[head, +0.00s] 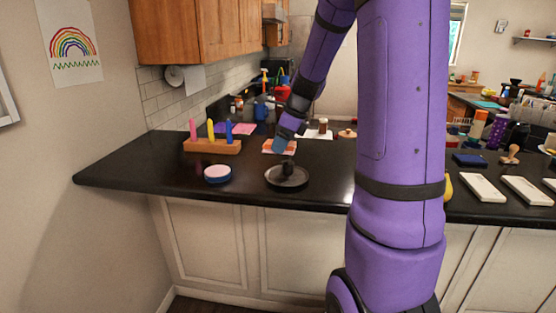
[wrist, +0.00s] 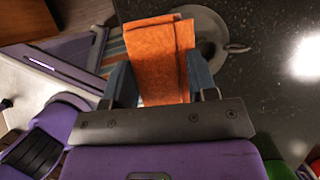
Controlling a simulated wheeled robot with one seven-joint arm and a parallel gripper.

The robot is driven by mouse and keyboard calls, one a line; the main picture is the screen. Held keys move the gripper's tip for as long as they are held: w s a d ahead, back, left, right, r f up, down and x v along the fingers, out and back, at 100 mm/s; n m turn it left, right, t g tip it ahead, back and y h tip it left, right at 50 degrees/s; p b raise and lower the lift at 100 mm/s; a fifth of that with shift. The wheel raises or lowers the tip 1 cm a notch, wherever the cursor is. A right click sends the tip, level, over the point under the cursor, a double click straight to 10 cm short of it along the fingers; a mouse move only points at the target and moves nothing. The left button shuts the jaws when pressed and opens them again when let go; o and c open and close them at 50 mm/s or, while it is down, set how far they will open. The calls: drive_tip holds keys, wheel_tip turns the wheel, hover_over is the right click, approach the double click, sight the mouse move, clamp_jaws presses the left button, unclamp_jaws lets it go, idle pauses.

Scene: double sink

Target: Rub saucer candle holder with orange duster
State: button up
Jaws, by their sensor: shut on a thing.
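The saucer candle holder (head: 287,178) is a dark round dish with a raised middle, sitting upright near the counter's front edge. In the wrist view it shows partly (wrist: 210,25), with its small handle to the right; the duster hides some of it. My gripper (head: 284,147) is just behind and above the dish in the head view. In the wrist view my gripper (wrist: 160,82) is shut on the orange duster (wrist: 156,50), a flat folded cloth between the two fingers. The duster's far edge overlaps the dish in that view; I cannot tell whether they touch.
A round pink-topped blue box (head: 217,174) stands left of the dish. A wooden block (head: 213,147) with coloured pegs is behind it. Jars and bottles stand farther back. Pale trays (head: 483,189) lie at the right. The counter (head: 130,178) is clear at the front left.

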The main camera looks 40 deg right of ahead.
drive_tip(key=shift+s+d+r, duration=0.4)
drive_tip(key=shift+s+r, duration=0.2)
drive_tip(key=shift+r, duration=0.05)
drive_tip(key=shift+f, duration=2.9)
